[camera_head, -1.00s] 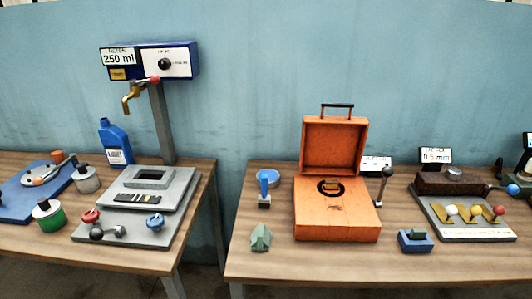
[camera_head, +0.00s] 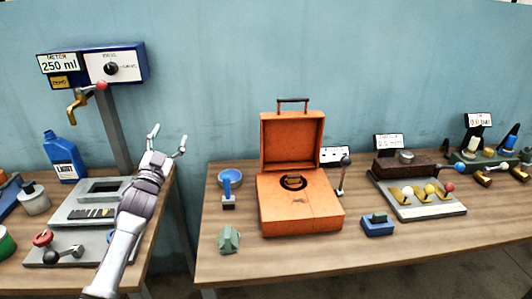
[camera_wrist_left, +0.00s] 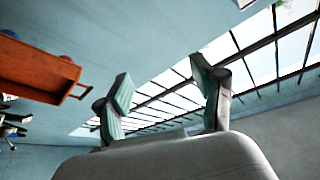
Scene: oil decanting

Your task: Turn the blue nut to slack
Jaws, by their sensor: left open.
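My left gripper (camera_head: 169,133) is raised over the right end of the left table, fingers spread and empty, against the blue wall. In the left wrist view its open fingers (camera_wrist_left: 161,78) have nothing between them. I cannot tell surely which part is the blue nut. A blue ball (camera_head: 460,168) shows at the right table's dark block station, well away from the gripper. My right gripper is out of view.
The meter post (camera_head: 115,125) with its brass tap (camera_head: 77,106) stands left of the gripper. An open orange case (camera_head: 300,208) stands on the right table (camera_head: 255,262). A gap separates the tables. The wrist view shows the orange case (camera_wrist_left: 35,70) and windows.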

